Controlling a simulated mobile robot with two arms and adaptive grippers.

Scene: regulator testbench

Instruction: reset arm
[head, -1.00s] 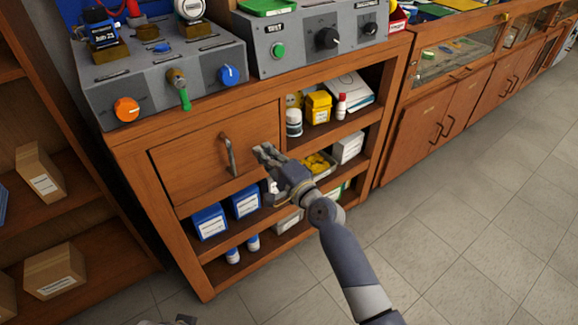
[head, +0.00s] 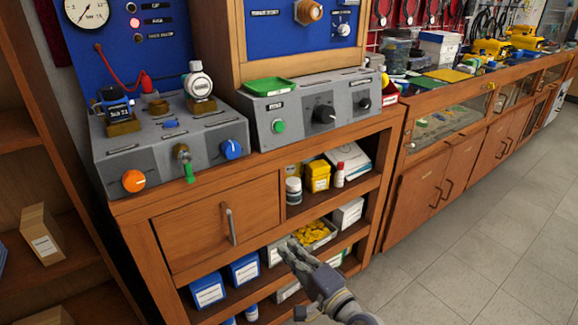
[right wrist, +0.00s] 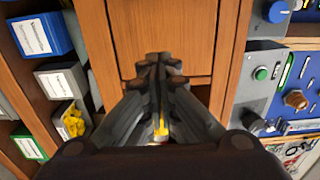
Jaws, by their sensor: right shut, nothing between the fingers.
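My right gripper (head: 293,248) is in front of the wooden testbench cabinet, low and to the right of its drawer (head: 205,222). The drawer is closed and its metal handle (head: 231,226) stands free of the gripper. In the right wrist view the fingers (right wrist: 160,66) are together, pointing toward the wooden front, with nothing seen between them. My right forearm comes in from the bottom of the head view. My left gripper is not in view.
The regulator bench (head: 170,150) with an orange knob (head: 134,181) and a grey control box (head: 310,108) stand on top. Shelves hold blue boxes (head: 244,269), a yellow container (head: 317,175) and a tray of yellow parts (head: 313,232). Open floor (head: 455,265) lies to the right.

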